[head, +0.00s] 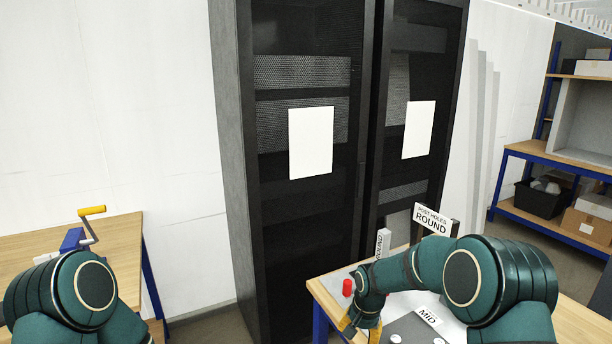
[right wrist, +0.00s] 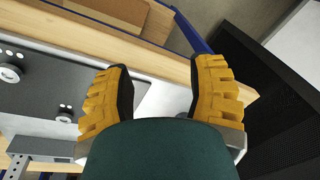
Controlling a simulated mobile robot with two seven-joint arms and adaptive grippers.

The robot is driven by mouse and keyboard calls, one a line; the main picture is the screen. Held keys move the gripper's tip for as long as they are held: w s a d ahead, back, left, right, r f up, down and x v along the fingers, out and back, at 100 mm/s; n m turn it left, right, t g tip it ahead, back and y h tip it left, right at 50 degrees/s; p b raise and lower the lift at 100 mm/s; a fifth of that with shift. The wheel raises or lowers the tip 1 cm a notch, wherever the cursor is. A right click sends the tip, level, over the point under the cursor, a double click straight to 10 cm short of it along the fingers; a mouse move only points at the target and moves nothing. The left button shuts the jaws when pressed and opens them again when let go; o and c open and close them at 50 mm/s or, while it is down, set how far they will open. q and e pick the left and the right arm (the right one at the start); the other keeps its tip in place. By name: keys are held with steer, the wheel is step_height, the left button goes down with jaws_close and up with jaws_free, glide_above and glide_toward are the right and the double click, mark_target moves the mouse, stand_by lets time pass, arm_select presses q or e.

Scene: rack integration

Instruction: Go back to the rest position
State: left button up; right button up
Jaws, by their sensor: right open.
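My right arm reaches over the wooden table at the lower right in the head view. My right gripper (head: 361,327) is partly hidden by its own arm there, low over the table's left part. In the right wrist view my right gripper (right wrist: 164,68) has its two yellow fingers spread wide, with nothing between them, above the table edge. My left arm is bent at the lower left of the head view; its gripper is out of the picture.
A red cylinder (head: 347,287) stands near the table's left corner (head: 318,287). A black rack cabinet (head: 243,170) stands behind. Another table (head: 120,232) with a yellow-handled crank (head: 91,212) is left.

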steer(key=s+a+f+n+y+b, duration=0.2)
steer(key=s+f+b, duration=0.1)
steer(key=s+f, duration=0.95)
arm_select(q)
step_height(320, 180, down, 6)
steer(key=b, duration=0.2)
steer(key=shift+d+f, duration=0.15)
steer(key=shift+f, duration=0.05)
arm_select(e)
steer(key=s+f, duration=0.3)
steer(key=s, duration=0.4)
steer(key=s+a+f+n+y, duration=0.1)
steer(key=s+f, duration=0.2)
steer(key=s, duration=0.4)
steer(key=shift+s+t, duration=0.25)
steer(key=shift+t, duration=0.05)
arm_select(q)
steer(key=shift+s, duration=0.1)
arm_select(e)
steer(key=shift+o, duration=0.2)
steer(key=shift+a+f, duration=0.1)
